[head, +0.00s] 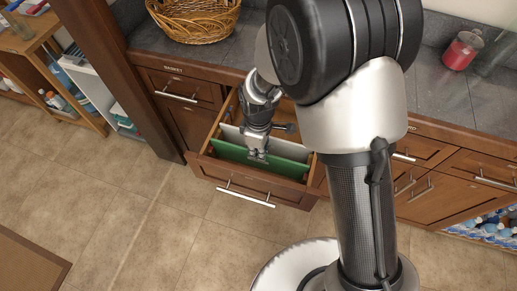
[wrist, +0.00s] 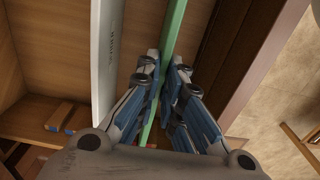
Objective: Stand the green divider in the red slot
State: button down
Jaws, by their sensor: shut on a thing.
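The green divider (head: 231,153) is a thin upright panel inside the open drawer, running left to right near the drawer's front. In the wrist view the green divider (wrist: 175,28) passes edge-on between the fingers. My gripper (head: 258,156) is shut on its upper edge, and the two blue-grey fingers (wrist: 167,72) lie on either side of it. Whether its lower edge touches the drawer floor is hidden.
A white divider (head: 290,149) stands behind the green one, roughly parallel; it also shows in the wrist view (wrist: 105,55). Small wooden blocks with blue marks (wrist: 60,117) lie left of it. The open drawer (head: 250,183) has wooden walls. A wicker basket (head: 195,18) stands on the counter.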

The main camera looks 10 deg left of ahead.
jog(key=shift+f, duration=0.6)
jog(key=c, duration=1.7)
grip_release()
jog(key=shift+o, duration=0.2)
jog(key=shift+r, duration=0.1)
notch_tip(320, 180, up, 12)
